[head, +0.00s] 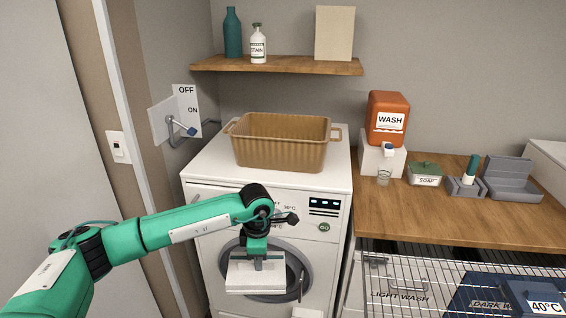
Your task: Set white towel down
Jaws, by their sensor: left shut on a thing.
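My left arm comes in from the left, and its gripper (257,262) points down in front of the washing machine (335,175). It is shut on a white towel (256,278), a flat folded block held level before the round door. The towel hides part of the door. What lies under the towel is not clear. My right gripper is not in the head view.
A brown basket (280,142) stands on the machine's top. To the right, a wooden counter (440,222) carries an orange WASH dispenser (387,118), a soap dish (425,173) and grey holders (513,179). Below it are a wire rack (450,275) and labelled bins (400,297).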

